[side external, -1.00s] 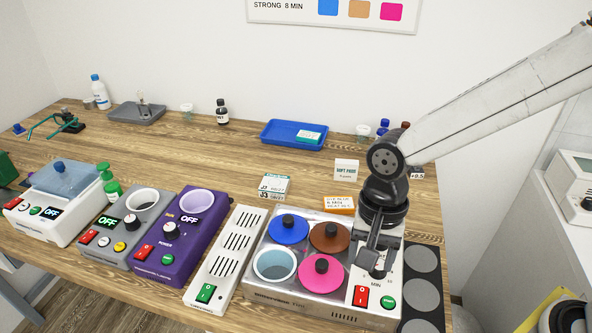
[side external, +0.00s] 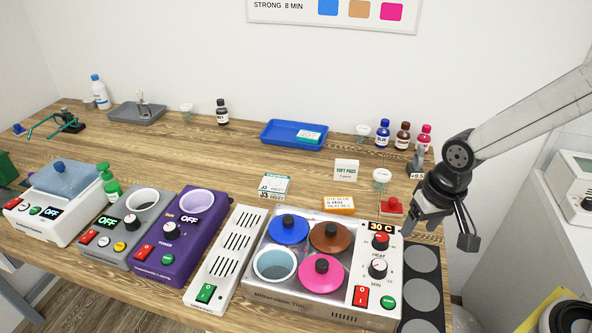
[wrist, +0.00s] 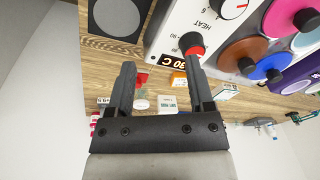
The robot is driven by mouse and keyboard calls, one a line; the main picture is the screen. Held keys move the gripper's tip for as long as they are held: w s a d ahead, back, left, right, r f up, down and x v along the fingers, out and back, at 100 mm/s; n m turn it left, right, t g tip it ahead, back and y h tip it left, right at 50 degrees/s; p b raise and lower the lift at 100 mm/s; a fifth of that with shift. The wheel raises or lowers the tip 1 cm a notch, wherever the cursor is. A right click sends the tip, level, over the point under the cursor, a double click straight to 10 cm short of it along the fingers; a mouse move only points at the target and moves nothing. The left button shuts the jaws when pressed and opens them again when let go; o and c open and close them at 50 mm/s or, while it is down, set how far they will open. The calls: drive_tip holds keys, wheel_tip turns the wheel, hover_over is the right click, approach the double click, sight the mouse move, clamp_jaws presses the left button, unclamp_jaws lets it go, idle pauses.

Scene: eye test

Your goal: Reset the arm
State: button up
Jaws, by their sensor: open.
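My gripper (side external: 441,234) is open and empty. In the side view it hangs at the right end of the bench, to the right of the heating unit (side external: 300,299) and over the dark mat with grey discs (side external: 410,325). It appears raised above the bench and apart from the unit. In the wrist view my two fingers (wrist: 160,72) are spread with nothing held between them. The unit's control panel (wrist: 160,35) shows beyond the fingertips. In the side view its display (side external: 380,226) reads 30 C.
The unit has blue, brown and pink lids and one open well. A red-topped item (side external: 391,206), a small jar (side external: 381,177) and several bottles (side external: 403,136) stand behind my gripper. A blue tray (side external: 280,134) lies at the back. A white device (side external: 573,180) stands at the right.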

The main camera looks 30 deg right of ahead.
drive_tip(key=d+n, duration=0.2)
drive_tip(key=d, duration=0.1)
drive_tip(key=s+d, duration=0.1)
drive_tip(key=d, duration=0.1)
drive_tip(key=shift+s+f+n+t+h, duration=0.1)
drive_tip(key=shift+f+n+t+h, duration=0.2)
drive_tip(key=shift+f+n+t, duration=0.1)
idle(1.1)
